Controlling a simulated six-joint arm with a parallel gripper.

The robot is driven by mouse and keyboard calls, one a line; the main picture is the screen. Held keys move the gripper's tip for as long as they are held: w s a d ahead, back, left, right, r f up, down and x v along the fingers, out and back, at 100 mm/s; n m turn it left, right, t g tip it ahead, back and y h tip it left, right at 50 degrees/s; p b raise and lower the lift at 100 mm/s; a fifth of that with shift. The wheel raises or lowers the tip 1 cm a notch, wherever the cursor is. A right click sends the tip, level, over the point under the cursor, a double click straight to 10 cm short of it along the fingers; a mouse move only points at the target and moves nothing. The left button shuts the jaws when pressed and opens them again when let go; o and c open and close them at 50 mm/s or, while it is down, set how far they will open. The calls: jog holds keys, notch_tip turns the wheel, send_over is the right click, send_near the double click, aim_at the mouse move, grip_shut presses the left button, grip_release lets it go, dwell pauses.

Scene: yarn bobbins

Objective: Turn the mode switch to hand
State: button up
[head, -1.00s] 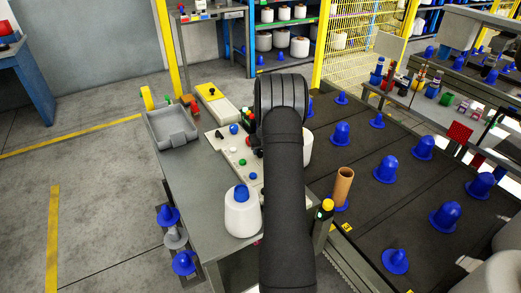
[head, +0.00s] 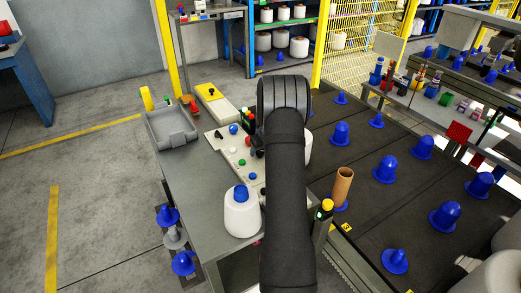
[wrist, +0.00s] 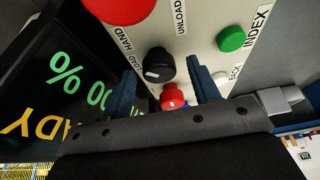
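The mode switch is a black round knob (wrist: 159,65) with a short white mark, on a pale panel (wrist: 205,50) in the wrist view. The labels LOAD, HAND and UNLOAD are printed around it. The white mark sits on the knob's lower left side, nearest LOAD in the picture. My gripper (wrist: 162,70) is open, its two dark blue fingers apart on either side of the knob. I cannot tell whether either finger touches it. In the head view my arm hides most of the gripper and the switch.
A red button (wrist: 172,98) shows between the fingers, a larger red button (wrist: 118,8) at the top and a green INDEX button (wrist: 231,38) at right. A dark display (wrist: 75,85) lies left. In the head view a yarn bobbin (head: 241,217) and grey tray (head: 172,129) share the table.

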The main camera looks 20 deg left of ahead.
jog(key=v, duration=1.7)
jog(key=shift+r, duration=0.2)
jog(key=x, duration=1.7)
jog(key=shift+f, duration=0.2)
